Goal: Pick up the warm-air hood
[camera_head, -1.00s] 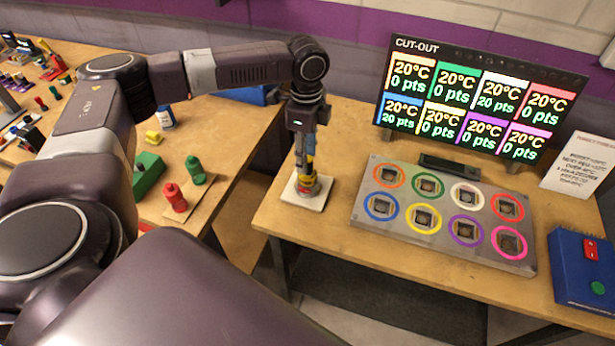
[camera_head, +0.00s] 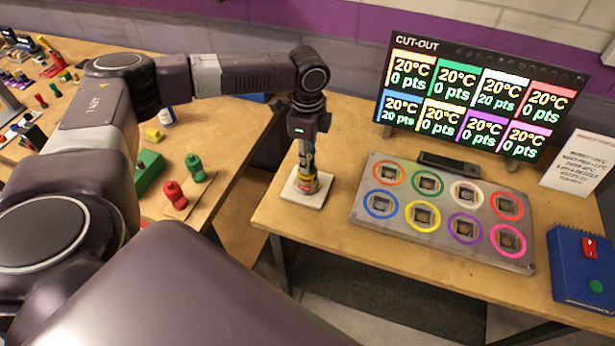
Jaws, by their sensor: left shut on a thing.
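The warm-air hood appears to be the small yellow and red piece (camera_head: 307,185) at the white square pad (camera_head: 300,197), near the left end of the right-hand table. My left gripper (camera_head: 306,172) points down from above and is shut on it. The fingers partly cover the hood, and at this size I cannot tell whether it touches the pad or hangs just above it. My right gripper is not in view.
Right of the pad, a grey plate (camera_head: 362,214) holds several ringed sockets. Behind it stands a score screen (camera_head: 480,100). A blue box (camera_head: 585,268) with red and green buttons is at the right. Red (camera_head: 174,196) and green (camera_head: 195,170) pegs stand on the left table.

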